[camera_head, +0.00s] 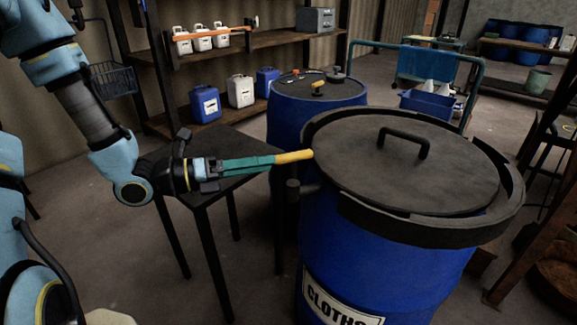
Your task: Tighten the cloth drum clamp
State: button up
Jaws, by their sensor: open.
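The blue cloth drum (385,265) stands at the right front, with a "CLOTHS" label (341,303) low on its side. A dark round lid (365,170) with a bar handle (404,142) lies on top. A black clamp ring (435,232) runs around the drum's rim. A small dark knob or bolt end (293,187) sticks out at the ring's left side.
A small dark table (228,178) stands below my arm. A second blue drum (290,115) with small items on its lid stands behind. Shelves with white and blue jugs (205,103) line the back wall. A trolley (428,68) is behind the drum, and a dark frame (541,215) stands at right.

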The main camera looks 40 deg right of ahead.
aim_at(307, 153)
jog(key=shift+n+t+h, duration=0.3)
jog(key=shift+n+t, duration=0.1)
jog(key=shift+n, duration=0.2)
jog(key=x, duration=0.7)
jog(key=w+p+x, duration=0.1)
jog(key=x, duration=0.2)
jog(key=shift+s+d+f, duration=0.1)
jog(key=shift+s+d, duration=0.05)
jog(key=shift+d, duration=0.35)
jog(key=shift+c, duration=0.4)
grip_shut()
